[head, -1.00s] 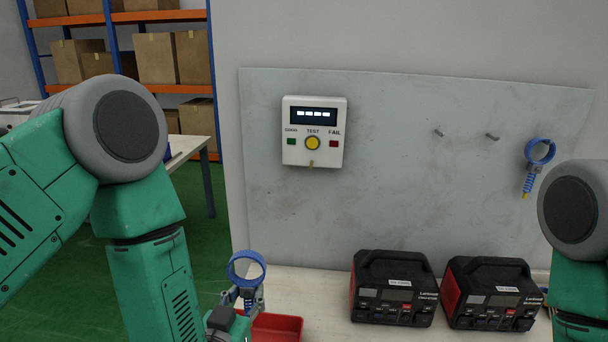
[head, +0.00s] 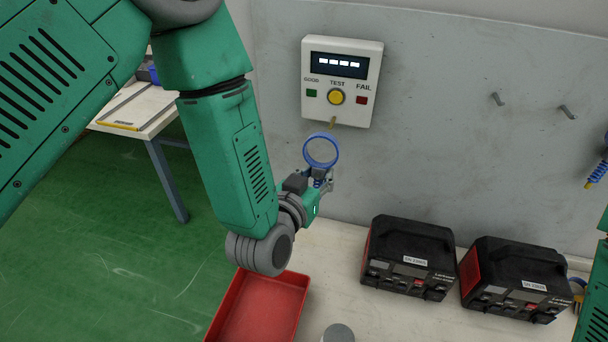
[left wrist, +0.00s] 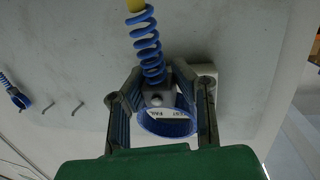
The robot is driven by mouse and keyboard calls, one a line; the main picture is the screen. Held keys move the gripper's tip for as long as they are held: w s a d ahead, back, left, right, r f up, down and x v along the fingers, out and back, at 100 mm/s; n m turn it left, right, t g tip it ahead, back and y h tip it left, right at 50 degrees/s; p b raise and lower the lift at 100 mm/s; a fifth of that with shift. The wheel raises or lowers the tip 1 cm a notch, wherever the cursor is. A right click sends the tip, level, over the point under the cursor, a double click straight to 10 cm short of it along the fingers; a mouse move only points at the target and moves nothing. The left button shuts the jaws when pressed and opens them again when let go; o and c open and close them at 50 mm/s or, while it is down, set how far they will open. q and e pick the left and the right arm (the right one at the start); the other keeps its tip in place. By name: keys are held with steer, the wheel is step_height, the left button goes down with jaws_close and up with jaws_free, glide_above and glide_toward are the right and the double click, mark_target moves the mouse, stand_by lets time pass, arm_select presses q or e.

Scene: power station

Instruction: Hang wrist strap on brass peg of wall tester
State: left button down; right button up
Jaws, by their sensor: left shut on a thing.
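The blue wrist strap (head: 321,151), a ring with a coiled cord, is held upright in my left gripper (head: 318,182), which is shut on it. The white wall tester (head: 341,82) is just above, with its small brass peg (head: 333,124) on its lower edge. In the head view the ring's top appears just below the peg; whether they touch I cannot tell. In the left wrist view the strap (left wrist: 168,127) sits between the fingers (left wrist: 163,103), its coiled cord (left wrist: 147,45) reaching to a yellow end. Part of the tester shows through the ring. My right gripper is out of view.
Two black-and-red power units (head: 408,257) stand on the bench (head: 380,318) at right. A red tray (head: 262,312) is below my left arm. Two bare pegs (head: 497,99) and another blue strap (head: 598,172) are on the wall panel (head: 440,150) at right.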

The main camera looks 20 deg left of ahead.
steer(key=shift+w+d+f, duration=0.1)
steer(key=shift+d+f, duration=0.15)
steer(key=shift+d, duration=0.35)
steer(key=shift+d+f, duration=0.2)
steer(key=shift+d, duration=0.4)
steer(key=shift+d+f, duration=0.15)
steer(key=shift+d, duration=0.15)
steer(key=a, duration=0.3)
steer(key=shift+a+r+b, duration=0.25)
steer(key=shift+b, duration=0.05)
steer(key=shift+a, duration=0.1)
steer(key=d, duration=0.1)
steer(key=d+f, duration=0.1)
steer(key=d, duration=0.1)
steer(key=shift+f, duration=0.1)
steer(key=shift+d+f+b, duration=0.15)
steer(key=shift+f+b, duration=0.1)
steer(key=shift+b, duration=0.2)
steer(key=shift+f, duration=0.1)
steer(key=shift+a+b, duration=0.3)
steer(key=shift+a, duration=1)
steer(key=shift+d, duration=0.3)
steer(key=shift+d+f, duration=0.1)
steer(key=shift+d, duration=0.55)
arm_select(q)
steer(key=x, duration=0.8)
steer(key=shift+a+f, duration=0.15)
steer(key=shift+f, duration=0.05)
